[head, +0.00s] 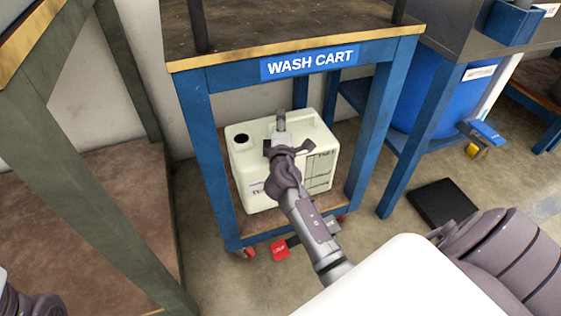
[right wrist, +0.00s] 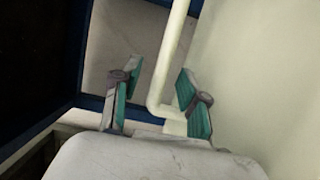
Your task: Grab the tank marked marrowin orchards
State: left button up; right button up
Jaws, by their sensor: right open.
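A cream-white tank (head: 247,170) stands upright on the lower shelf of the blue wash cart. It has a dark round opening at its top left and a raised handle (head: 305,118) on top. Its front bears dark print, mostly hidden behind my right arm; I cannot read a name. My right gripper (head: 281,128) is over the tank's top beside the handle. In the right wrist view, its teal-padded fingers (right wrist: 158,103) are open, with the cream handle bar (right wrist: 170,60) running between them.
The cart's tabletop (head: 290,30) and legs frame the tank closely. A red tag (head: 280,250) lies near the cart's front wheel. A blue drum (head: 435,95) stands under the right bench; a black mat (head: 443,203) lies on the floor. A grey-green bench stands left.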

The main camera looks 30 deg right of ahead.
jog(key=shift+w+d, duration=0.15)
jog(key=shift+w, duration=0.1)
grip_shut()
jog(key=shift+r, duration=0.25)
